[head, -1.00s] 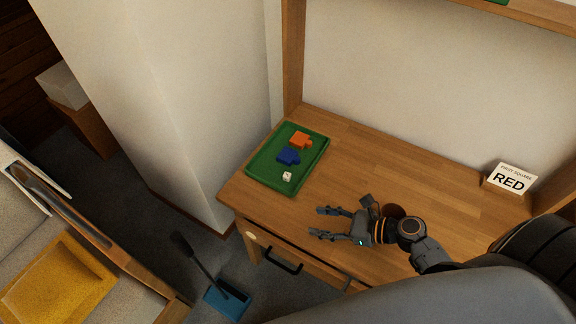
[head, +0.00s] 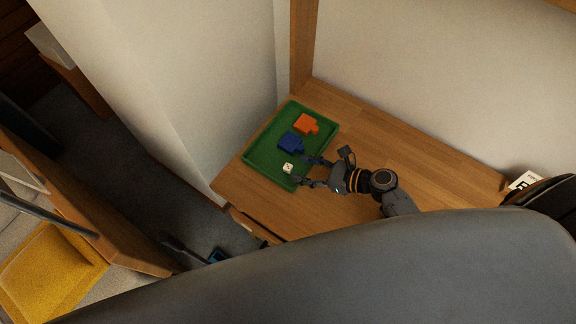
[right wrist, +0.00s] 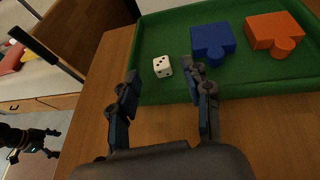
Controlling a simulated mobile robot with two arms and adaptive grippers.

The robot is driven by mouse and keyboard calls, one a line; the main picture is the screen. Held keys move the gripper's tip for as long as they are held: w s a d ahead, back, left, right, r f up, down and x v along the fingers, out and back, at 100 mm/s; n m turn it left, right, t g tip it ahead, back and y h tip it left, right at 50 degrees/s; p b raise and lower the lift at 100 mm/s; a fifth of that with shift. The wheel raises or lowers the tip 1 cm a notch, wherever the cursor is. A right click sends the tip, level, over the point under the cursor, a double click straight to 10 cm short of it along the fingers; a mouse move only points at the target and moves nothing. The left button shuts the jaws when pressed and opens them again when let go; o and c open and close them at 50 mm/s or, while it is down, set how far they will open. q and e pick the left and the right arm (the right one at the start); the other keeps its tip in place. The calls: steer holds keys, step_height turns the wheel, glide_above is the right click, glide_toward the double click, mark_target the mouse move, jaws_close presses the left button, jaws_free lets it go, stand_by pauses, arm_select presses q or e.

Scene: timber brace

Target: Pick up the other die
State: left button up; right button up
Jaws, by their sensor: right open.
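A white die with dark pips (head: 287,168) lies in the near part of a green tray (head: 263,155) on the wooden desk. My right gripper (head: 301,172) is open and empty at the tray's right edge, its fingertips pointing at the die. In the right wrist view the die (right wrist: 162,67) sits beyond the fingertips, in line with the gap between them, and is untouched. My left gripper (right wrist: 40,146) seems to show small at the lower left of that view, away from the desk; its jaws are too small to judge. No second die is visible.
A blue puzzle piece (head: 291,142) and an orange puzzle piece (head: 306,124) lie in the tray behind the die. The tray has a low raised rim. A white wall (head: 190,80) stands left of the desk. A card (head: 523,181) stands at the far right.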

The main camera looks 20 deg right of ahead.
mark_target(289, 167)
steer(key=shift+w+a+f, duration=0.25)
steer(key=shift+w+a, duration=0.1)
steer(key=shift+w, duration=0.1)
steer(key=x, duration=0.3)
steer(key=shift+w+a+f, duration=0.1)
steer(key=shift+a+f, duration=0.15)
steer(key=shift+f, duration=0.05)
steer(key=shift+w+a+f, duration=0.15)
steer(key=shift+w+a, duration=0.05)
steer(key=shift+w, duration=0.05)
steer(key=shift+a, duration=0.1)
arm_select(q)
steer(key=shift+w+d+r, duration=0.1)
steer(key=shift+w+d, duration=0.1)
steer(key=shift+w, duration=0.3)
steer(key=shift+w+d+r, duration=0.1)
steer(key=shift+w+d, duration=0.1)
steer(key=shift+w, duration=0.25)
arm_select(e)
steer(key=c, duration=0.9)
